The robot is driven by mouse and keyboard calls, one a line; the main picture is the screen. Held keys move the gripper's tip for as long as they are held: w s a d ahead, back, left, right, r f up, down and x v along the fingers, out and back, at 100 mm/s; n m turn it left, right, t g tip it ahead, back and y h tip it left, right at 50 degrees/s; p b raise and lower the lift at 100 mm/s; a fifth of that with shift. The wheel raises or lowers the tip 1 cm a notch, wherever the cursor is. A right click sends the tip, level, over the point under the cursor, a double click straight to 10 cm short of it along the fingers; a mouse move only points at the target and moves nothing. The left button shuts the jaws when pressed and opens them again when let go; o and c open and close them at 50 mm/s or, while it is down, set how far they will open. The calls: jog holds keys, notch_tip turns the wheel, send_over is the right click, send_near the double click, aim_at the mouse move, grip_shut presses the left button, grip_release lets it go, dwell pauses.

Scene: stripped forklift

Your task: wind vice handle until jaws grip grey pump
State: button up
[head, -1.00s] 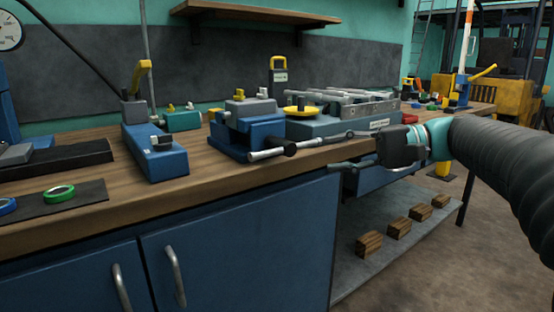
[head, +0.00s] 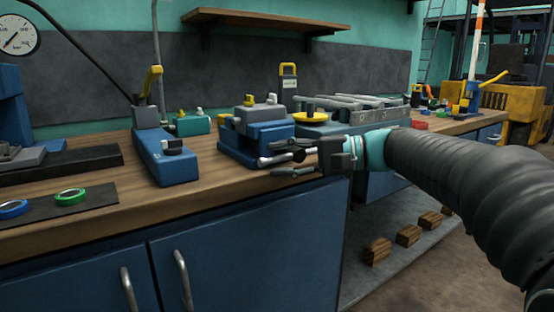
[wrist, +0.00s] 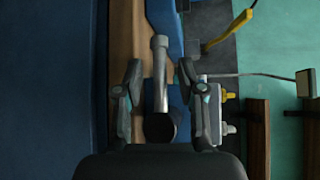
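The blue vice (head: 250,152) stands near the bench's front edge in the head view. A grey block with yellow and grey fittings, seemingly the pump (head: 262,113), sits at its top. I cannot tell whether the jaws touch it. The vice handle (head: 270,160), a grey bar, sticks out at the vice's front right. In the wrist view the handle (wrist: 161,85) runs between my fingers, its dark knob near my palm. My gripper (head: 273,159) reaches in from the right and is open. In the wrist view my gripper (wrist: 161,68) shows gaps on both sides of the bar.
A blue clamp-like fixture (head: 165,160) stands to the left, near green and blue rings on a dark mat (head: 100,194). A grey unit (head: 350,123) with rods and a yellow disc (head: 309,118) is right of the vice. Wooden blocks (head: 408,236) lie on the lower shelf.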

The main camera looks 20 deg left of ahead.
jog(key=shift+a+f, duration=0.1)
jog(key=shift+a, duration=0.45)
grip_shut()
jog(key=shift+d, duration=0.1)
